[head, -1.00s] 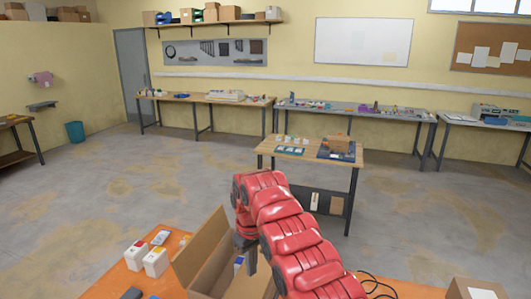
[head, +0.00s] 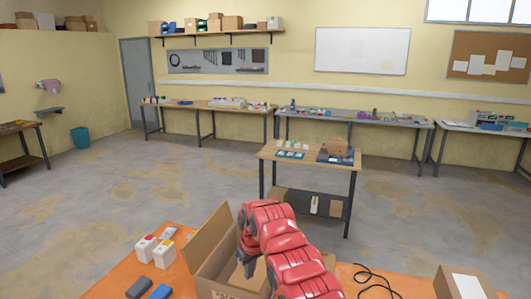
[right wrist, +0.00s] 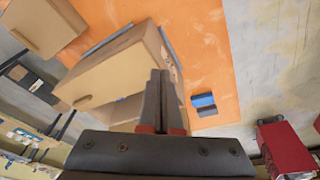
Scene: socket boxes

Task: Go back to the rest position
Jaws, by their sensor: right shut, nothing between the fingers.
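My right arm reaches over the orange table (head: 110,285) in the head view. An open cardboard box (head: 207,243) stands on the table just left of and below the arm. It also shows in the right wrist view (right wrist: 110,75), beside and behind the fingers. My left gripper is not in view.
Two white boxes (head: 164,255), a dark block (head: 139,288) and a blue block (head: 158,292) lie left of the box. A black cable (head: 370,275) and another carton (head: 450,283) are at the right. A wooden workbench (head: 310,160) stands beyond, with open floor around it.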

